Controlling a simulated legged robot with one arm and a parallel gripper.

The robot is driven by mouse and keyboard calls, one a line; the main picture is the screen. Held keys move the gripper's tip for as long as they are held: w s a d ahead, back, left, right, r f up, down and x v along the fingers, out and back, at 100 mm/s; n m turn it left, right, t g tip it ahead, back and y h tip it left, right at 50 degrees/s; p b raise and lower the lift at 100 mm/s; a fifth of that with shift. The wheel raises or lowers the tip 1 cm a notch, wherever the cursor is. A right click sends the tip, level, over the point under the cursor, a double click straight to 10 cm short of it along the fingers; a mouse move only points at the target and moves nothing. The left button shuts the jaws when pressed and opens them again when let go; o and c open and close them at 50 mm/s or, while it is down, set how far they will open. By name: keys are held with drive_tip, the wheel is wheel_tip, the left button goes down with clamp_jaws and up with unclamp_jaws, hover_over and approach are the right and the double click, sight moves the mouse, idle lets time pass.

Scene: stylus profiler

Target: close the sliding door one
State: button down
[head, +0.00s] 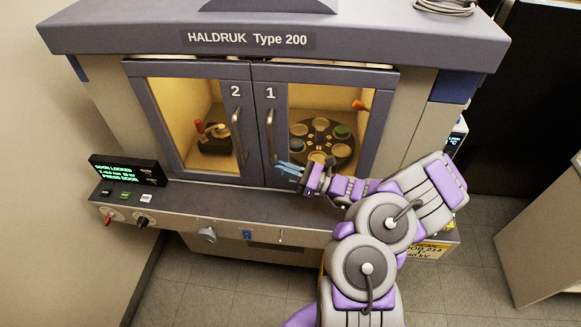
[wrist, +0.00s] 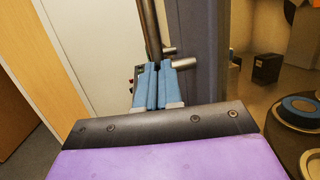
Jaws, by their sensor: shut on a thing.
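Sliding door one (head: 260,125), with a grey frame, a glass pane and the number 1, is on the right of the machine front. Its left edge lies against door 2 in the head view; I cannot tell whether a small gap remains. Its vertical metal handle (head: 270,135) is near that left edge. My gripper (head: 286,168) is at the handle's lower end. In the wrist view the blue fingers of my gripper (wrist: 152,86) are shut on the handle (wrist: 150,30), and the grey door frame (wrist: 202,50) stands just right of them.
Door 2 (head: 238,165) has its own handle (head: 237,135). Behind door one's pane is a round carousel (head: 325,152). A ledge with buttons (head: 124,195) and a green-text display (head: 128,170) runs below. A cabinet (head: 545,220) stands at right; floor between is clear.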

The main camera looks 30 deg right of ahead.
drive_tip(key=p+v, duration=0.2)
drive_tip(key=v, duration=1.5)
drive_tip(key=w+a+r+n+g+y, duration=0.4)
drive_tip(key=a+r+n+g, duration=0.45)
drive_tip(key=a, duration=0.45)
drive_tip(key=s+a+r+n+g+h, duration=0.1)
drive_tip(key=s+a+r+n+g, duration=0.1)
drive_tip(key=a+r+n+g, duration=0.15)
drive_tip(key=s+a+r+n+g+h+b, duration=0.1)
drive_tip(key=s+a+r+n+g, duration=0.1)
drive_tip(key=a, duration=0.3)
drive_tip(key=s+a+r+n+g+h, duration=0.1)
drive_tip(key=s+a+r+n+g, duration=0.15)
drive_tip(key=a, duration=0.25)
drive_tip(key=s+a+n+g+h+b, duration=0.1)
drive_tip(key=s+a+n+h, duration=0.2)
drive_tip(key=s+h, duration=0.15)
drive_tip(key=s+a+n+g+h, duration=0.2)
drive_tip(key=s+a+n+h, duration=0.15)
drive_tip(key=s, duration=0.25)
drive_tip(key=s+d+n+t+h, duration=0.3)
drive_tip(key=s+d+h, duration=0.4)
drive_tip(key=s, duration=0.3)
drive_tip(key=shift+s+d+f+n+b, duration=0.25)
drive_tip(key=shift+f+n+b, duration=0.15)
drive_tip(key=shift+n, duration=0.2)
